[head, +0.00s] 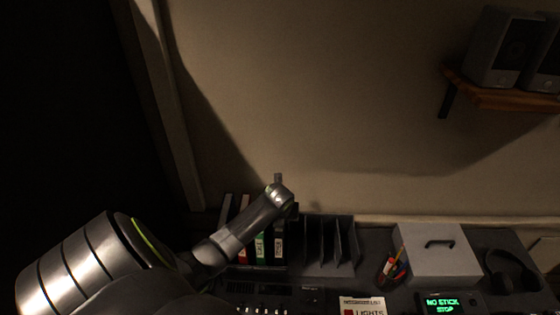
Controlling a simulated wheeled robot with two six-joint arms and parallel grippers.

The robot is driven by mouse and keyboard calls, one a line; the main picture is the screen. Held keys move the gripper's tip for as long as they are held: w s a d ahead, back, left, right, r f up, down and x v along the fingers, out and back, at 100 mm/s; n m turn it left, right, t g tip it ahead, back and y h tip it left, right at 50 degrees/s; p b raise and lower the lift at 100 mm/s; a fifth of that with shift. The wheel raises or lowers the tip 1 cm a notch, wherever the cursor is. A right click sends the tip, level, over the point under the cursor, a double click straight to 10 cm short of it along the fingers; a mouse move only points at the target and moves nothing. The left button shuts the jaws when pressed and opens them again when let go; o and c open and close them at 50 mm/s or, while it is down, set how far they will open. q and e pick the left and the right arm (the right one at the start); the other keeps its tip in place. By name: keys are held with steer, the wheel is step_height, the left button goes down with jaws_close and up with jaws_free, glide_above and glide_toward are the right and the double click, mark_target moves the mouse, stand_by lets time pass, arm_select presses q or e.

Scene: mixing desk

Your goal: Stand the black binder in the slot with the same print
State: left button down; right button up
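Upright binders stand in a row at the back of the desk, partly behind my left arm. One has a red spine (244,203), one a green label (260,247), and a dark one (279,248) has a whitish label. I cannot tell for sure which is the black binder, and the prints are too small to read. A dark rack with several upright slots (330,246) stands just right of them and looks empty. My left arm reaches over the binders; its gripper (278,179) is mostly hidden behind the wrist. My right gripper is out of view.
Right of the rack are a pen holder (391,269), a light box with a dark handle (436,256) and headphones (512,270). A sign (362,305) and a green-lit display (441,304) are at the front. A shelf (505,98) with speakers hangs upper right.

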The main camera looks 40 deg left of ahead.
arm_select(q)
steer(key=shift+f, duration=0.25)
stand_by(0.6)
steer(key=c, duration=1.1)
jaws_free()
steer(key=shift+c, duration=0.2)
steer(key=shift+o, duration=0.5)
steer(key=shift+d+r, duration=0.1)
steer(key=b+v, duration=0.3)
steer(key=v, duration=1.4)
steer(key=shift+r, duration=0.2)
steer(key=shift+f, duration=0.1)
